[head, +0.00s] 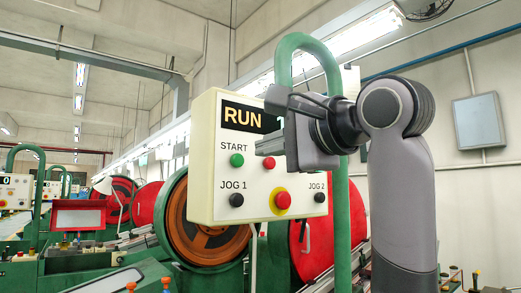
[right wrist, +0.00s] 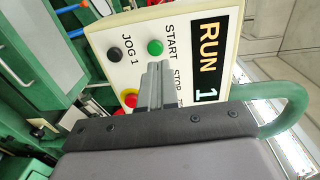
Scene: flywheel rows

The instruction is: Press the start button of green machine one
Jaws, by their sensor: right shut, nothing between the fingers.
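A cream control box (head: 215,212) hangs from a green post, with a RUN display (head: 243,115) that reads RUN 1 in the right wrist view (right wrist: 207,62). The green START button (head: 237,160) is at its upper left; it also shows in the right wrist view (right wrist: 155,47), uncovered. My right gripper (head: 264,147) is shut and empty in front of the box, to the right of the START button and just above the red button (head: 268,162). In the right wrist view its fingertips (right wrist: 155,68) lie close to the START button; whether they touch is unclear. My left gripper is not in view.
Black JOG 1 (head: 237,199) and JOG 2 (head: 320,197) buttons and a red emergency knob on yellow (head: 283,200) sit lower on the box. The green post (head: 342,230) stands close to my right arm. Green machines with an orange wheel (head: 200,225) are behind.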

